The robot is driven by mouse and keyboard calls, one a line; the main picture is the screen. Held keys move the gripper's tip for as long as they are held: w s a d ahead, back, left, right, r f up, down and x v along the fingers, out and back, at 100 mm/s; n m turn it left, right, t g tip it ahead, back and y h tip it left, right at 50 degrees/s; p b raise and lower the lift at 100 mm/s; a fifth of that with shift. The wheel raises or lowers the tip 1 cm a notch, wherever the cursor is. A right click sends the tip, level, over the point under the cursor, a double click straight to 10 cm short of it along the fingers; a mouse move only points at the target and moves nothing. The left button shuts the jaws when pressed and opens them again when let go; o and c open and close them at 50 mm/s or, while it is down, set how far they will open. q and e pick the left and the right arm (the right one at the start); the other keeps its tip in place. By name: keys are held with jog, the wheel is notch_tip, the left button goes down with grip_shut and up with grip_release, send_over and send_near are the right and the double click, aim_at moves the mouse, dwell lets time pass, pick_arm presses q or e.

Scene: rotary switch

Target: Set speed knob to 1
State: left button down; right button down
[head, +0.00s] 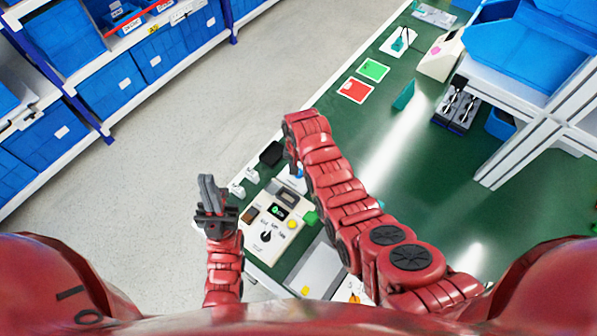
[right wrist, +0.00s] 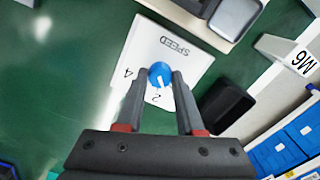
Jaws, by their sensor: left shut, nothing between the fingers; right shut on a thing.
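In the right wrist view, a blue round knob (right wrist: 160,72) with a white pointer mark sits on a white plate (right wrist: 185,62) printed SPEED. The SPEED print looks upside down there. The numbers 4 and 2 show on the plate; other numbers cannot be made out. The white mark points toward the bottom of the picture, near the 2. My right gripper (right wrist: 160,78) has its two fingers on either side of the knob, shut on it. My left gripper (head: 209,188) is shut and empty, pointing up, left of a control panel.
A black box (right wrist: 226,104) stands close beside the SPEED plate. Blue bins (head: 110,88) line shelves at left.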

jog(key=shift+s+f+n+b, duration=0.1)
jog(key=shift+f+n+b, duration=0.05)
jog(key=shift+n+b, duration=1.15)
jog(key=shift+n, duration=0.3)
jog(key=c, duration=0.5)
grip_release()
jog(key=shift+r, duration=0.25)
